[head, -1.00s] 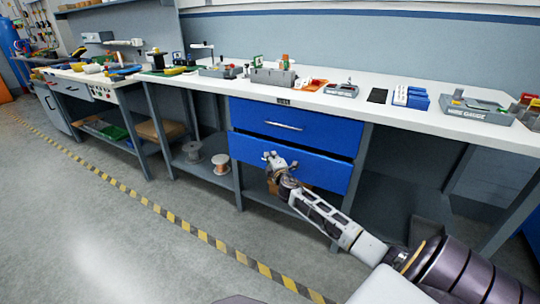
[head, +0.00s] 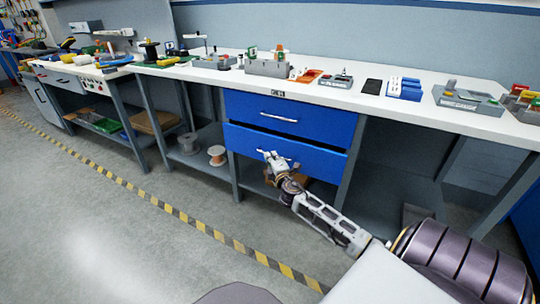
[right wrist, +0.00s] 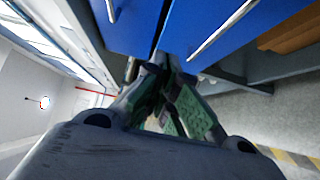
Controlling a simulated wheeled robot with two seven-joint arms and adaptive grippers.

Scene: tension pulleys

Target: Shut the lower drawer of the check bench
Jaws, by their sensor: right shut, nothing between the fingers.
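The check bench (head: 425,122) has two blue drawers under its white top. Contact is unclear. My left gripper is not in view.
Wire spools (head: 217,155) stand on the shelf left of the drawers. A brown box shows partly behind my gripper. Grey bench legs (head: 234,175) flank the drawers. Trays and fixtures (head: 467,99) line the bench top. The floor (head: 110,225) with its striped tape is clear.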

